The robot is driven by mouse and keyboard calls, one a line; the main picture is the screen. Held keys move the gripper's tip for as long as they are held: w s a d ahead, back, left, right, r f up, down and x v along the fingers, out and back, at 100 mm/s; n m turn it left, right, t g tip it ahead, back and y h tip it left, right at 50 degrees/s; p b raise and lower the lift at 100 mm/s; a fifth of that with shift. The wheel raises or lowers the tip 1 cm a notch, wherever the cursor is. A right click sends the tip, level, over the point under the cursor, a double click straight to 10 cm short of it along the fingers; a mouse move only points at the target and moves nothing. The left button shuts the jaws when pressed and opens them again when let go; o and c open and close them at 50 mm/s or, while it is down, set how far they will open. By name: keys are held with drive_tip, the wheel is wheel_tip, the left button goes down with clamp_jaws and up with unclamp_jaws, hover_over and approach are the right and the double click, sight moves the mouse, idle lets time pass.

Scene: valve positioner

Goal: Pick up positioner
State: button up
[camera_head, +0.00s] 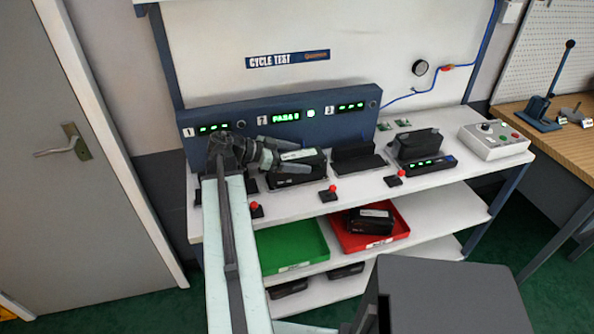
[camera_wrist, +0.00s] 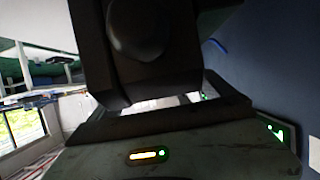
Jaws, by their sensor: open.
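A black positioner (camera_head: 305,167) with a pale label sits at station 2 on the white bench. My gripper (camera_head: 284,153) is open, reaching in from the left, with its grey fingers by the positioner's left end; whether they touch it is unclear. In the wrist view, a black body with a rounded bump (camera_wrist: 138,35) fills the top middle, above a dark cradle (camera_wrist: 160,122) and a grey base with a small lit display. The fingers are not clearly seen there. Another black positioner (camera_head: 415,144) stands on a lit base at the right.
An empty dark cradle (camera_head: 357,158) stands right of station 2. The blue panel (camera_head: 250,133) behind has green displays. Below are an empty green tray (camera_head: 290,247) and a red tray (camera_head: 398,238) holding a black unit. Red-knobbed levers (camera_head: 328,193) line the front edge. A control box (camera_head: 493,142) is far right.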

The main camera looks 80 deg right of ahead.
clamp_jaws()
drive_tip(key=shift+r, duration=0.1)
wheel_tip(320, 180, up, 10)
drive_tip(key=p, duration=1)
drive_tip(key=shift+w, duration=0.1)
